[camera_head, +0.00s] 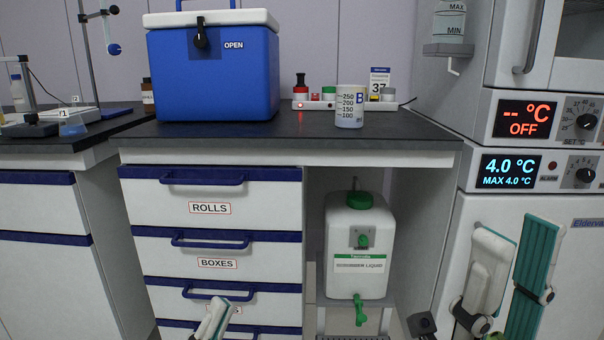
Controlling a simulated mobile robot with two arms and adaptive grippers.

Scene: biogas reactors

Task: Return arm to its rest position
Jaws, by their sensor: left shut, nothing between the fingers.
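My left gripper (221,304) shows only in part at the bottom edge, in front of the lowest drawers. It is shut and empty; its lower part is cut off by the frame. My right gripper (518,226) is at the lower right, in front of the white incubator door. Its two white and teal fingers stand apart and point up, with nothing between them.
A dark bench (310,122) bears a blue cool box (215,80), a beaker (350,107) and a vial rack (318,104). Below are blue-handled drawers (208,190) and a white liquid canister (357,240) with a green tap. Incubators with displays (525,119) stand at right.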

